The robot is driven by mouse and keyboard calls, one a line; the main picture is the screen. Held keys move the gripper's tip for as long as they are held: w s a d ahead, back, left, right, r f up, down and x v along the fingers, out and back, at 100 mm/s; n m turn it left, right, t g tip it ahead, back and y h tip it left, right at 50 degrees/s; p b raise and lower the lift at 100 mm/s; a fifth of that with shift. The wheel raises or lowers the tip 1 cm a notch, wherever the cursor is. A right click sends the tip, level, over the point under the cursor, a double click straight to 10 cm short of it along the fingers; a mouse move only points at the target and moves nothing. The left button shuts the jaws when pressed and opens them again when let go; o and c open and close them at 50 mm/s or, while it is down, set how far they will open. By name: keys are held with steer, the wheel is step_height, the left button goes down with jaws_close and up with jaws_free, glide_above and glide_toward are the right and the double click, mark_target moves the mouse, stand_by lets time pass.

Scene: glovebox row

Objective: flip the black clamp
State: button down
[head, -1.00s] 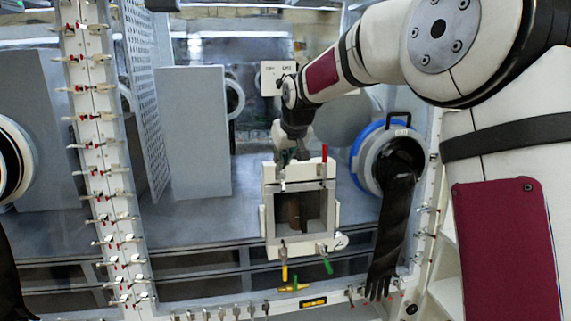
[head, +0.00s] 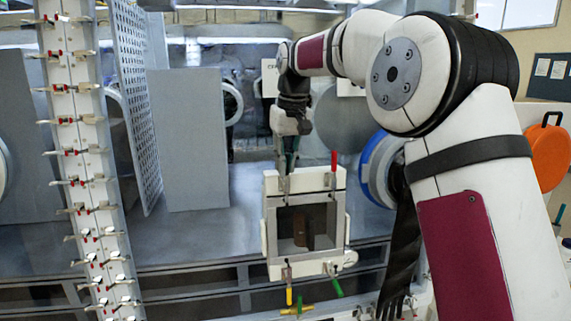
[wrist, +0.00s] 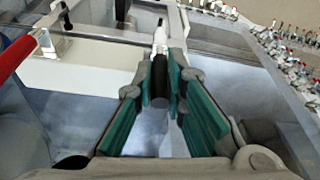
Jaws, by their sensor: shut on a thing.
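The black clamp sits at the top left of the white hatch frame (head: 330,180). Its black handle (wrist: 160,85) shows in the wrist view between the green finger pads, with a pale metal part beyond it. My gripper (wrist: 162,90) is shut on this handle. In the head view my gripper (head: 287,165) reaches down to the frame's upper left corner and hides most of the clamp. The clamp's exact tilt cannot be told.
A red-handled clamp (head: 333,162) stands upright at the frame's top right, close to my gripper. Yellow (head: 289,296) and green (head: 335,287) handles hang below. A grey panel (head: 188,140) stands left. A black glove (head: 400,260) hangs right of the frame.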

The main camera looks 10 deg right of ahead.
steer(key=shift+f, duration=0.1)
steer(key=c, duration=1.6)
jaws_free()
steer(key=shift+c, duration=0.2)
step_height(320, 180, up, 12)
steer(key=s, duration=0.1)
steer(key=shift+s+d, duration=0.3)
steer(key=shift+s, duration=0.1)
steer(key=shift+s, duration=0.1)
